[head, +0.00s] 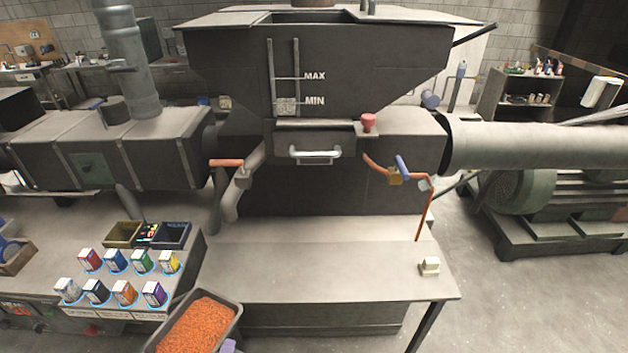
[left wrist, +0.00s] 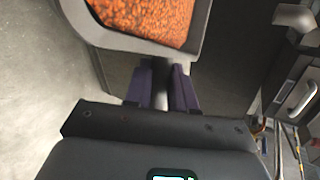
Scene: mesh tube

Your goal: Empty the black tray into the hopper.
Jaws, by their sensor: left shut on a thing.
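The black tray (head: 237,318), filled with orange pellets (head: 200,324), is at the bottom of the head view, left of the grey bench. My left gripper (head: 228,346) shows only as a bit of purple at the tray's lower right edge. In the left wrist view its two purple fingers (left wrist: 160,88) are shut on the black tray's rim or a tab on it (left wrist: 196,42); the pellets lie inside. The dark hopper (head: 350,65) stands at the back centre with MAX and MIN marks and an opening at its top. My right gripper is not in view.
The grey bench top (head: 330,275) is mostly clear, with a small white switch (head: 429,266) at right. Coloured boxes (head: 114,260) and small bins (head: 123,233) stand at left. Valves with orange pipes (head: 395,175) and a drawer handle (head: 315,157) jut out below the hopper.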

